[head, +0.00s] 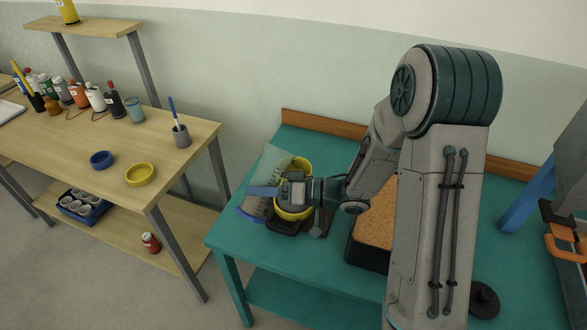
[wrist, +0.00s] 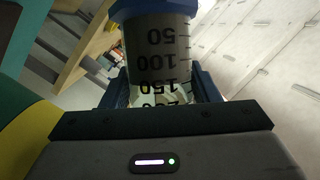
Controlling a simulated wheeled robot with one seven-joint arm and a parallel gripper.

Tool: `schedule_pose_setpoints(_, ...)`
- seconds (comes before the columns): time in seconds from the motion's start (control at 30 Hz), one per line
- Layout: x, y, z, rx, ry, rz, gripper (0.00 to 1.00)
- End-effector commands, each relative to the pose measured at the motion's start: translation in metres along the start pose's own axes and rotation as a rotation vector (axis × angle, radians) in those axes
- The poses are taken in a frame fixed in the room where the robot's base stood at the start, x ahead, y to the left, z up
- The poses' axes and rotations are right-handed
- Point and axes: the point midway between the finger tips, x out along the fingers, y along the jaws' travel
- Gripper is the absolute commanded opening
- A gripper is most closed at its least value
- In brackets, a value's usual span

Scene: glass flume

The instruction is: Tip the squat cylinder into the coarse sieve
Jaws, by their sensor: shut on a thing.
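My gripper (head: 264,191) is shut on the squat cylinder (head: 275,161), a clear vessel with a blue end. The wrist view shows the cylinder (wrist: 155,50) between both fingers, with black marks such as 50, 100 and 150 upside down and the blue end at the top. In the head view the cylinder looks tilted, beside and partly in front of a yellow round rim (head: 305,169), which I take for the coarse sieve. My gripper covers much of the rim, and its mesh is hidden. I cannot tell what the cylinder holds.
The yellow rim stands by a dark base (head: 287,226) on the teal table (head: 240,240). A dark tray of brown material (head: 375,225) is to the right, partly behind my arm. The wooden table (head: 60,150) at left carries bottles, a blue ring (head: 102,160) and a yellow dish (head: 140,175).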

Motion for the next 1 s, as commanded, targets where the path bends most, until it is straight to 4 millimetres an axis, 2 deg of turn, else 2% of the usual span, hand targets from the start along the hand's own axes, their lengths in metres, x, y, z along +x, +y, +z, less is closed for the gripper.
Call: schedule_pose_setpoints(1.0,0.0023,-0.0001,0.0059,0.123,0.036,-0.051,0.26)
